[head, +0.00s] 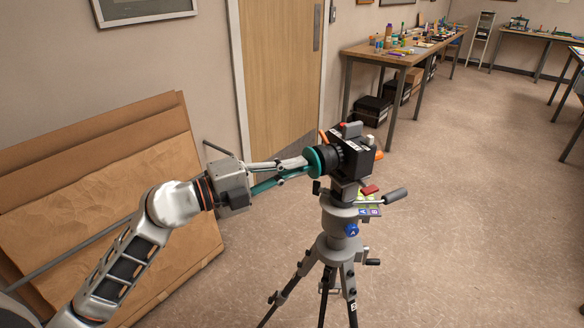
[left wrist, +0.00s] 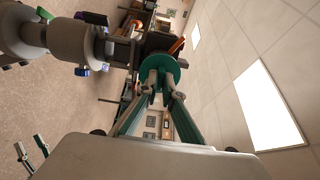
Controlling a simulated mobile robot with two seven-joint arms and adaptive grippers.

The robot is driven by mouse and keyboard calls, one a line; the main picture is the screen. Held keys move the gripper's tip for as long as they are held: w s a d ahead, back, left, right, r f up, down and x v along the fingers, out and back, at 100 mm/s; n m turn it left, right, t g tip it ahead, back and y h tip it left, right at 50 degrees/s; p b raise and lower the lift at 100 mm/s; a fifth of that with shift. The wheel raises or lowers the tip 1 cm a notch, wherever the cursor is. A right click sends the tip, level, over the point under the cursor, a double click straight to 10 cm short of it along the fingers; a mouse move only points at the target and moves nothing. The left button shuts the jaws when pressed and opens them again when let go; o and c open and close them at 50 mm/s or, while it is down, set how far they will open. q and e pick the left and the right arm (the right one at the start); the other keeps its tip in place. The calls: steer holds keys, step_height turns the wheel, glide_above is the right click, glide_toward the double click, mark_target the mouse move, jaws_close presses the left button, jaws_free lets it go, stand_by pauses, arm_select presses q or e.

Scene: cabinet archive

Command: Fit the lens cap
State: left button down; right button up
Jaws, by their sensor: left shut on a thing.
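A black box camera (head: 362,158) sits on top of a grey tripod (head: 336,252), its black lens (head: 330,158) pointing left. A teal round lens cap (head: 314,161) is at the front of the lens. My left gripper (head: 306,167) comes in from the left and is shut on the cap. In the left wrist view the teal cap (left wrist: 165,66) faces me as a disc, with my left fingertips (left wrist: 166,97) at its lower edge. The cap hides the lens front there. I cannot tell whether the cap is seated or only against the lens. My right gripper is not in view.
The tripod has a handle (head: 394,196) sticking out to the right. Large cardboard sheets (head: 110,190) lean on the wall behind my left arm. A wooden door (head: 280,70) is behind. A cluttered table (head: 360,52) stands at the back. Floor right of the tripod is clear.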

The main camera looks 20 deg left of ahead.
arm_select(q)
steer(key=shift+w+d+p, duration=0.3)
steer(key=shift+w+d, duration=0.05)
steer(key=c, duration=2.1)
jaws_free()
steer(key=shift+c, duration=0.2)
steer(key=o, duration=0.5)
steer(key=v, duration=0.6)
steer(key=shift+a, duration=0.1)
steer(key=v, duration=1.2)
